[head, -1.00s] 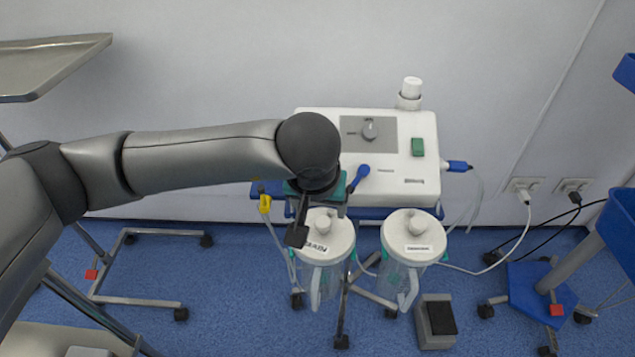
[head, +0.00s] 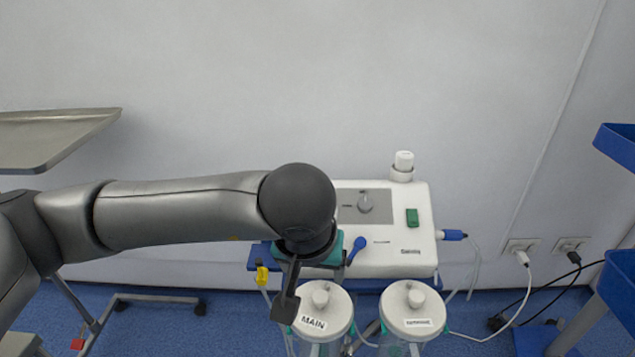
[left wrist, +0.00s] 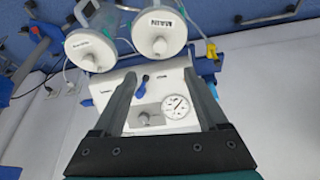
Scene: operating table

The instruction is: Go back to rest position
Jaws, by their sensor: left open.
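My left gripper (head: 287,300) hangs in front of the left side of a white suction machine (head: 398,240) in the head view, its arm coming in from the left. In the left wrist view its two long dark fingers (left wrist: 160,95) are spread wide with nothing between them. The machine's front panel, with a knob and a round gauge (left wrist: 176,106), shows between and beyond the fingers. In the head view my arm hides part of the machine's left side. My right gripper is in neither view.
Two lidded jars, one marked MAIN (head: 323,310) and another (head: 412,309), stand before the machine. A metal tray (head: 60,135) is at the left, a blue stand (head: 618,145) at the right. Wall sockets with cables (head: 521,246) are on the right. The upper wall is clear.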

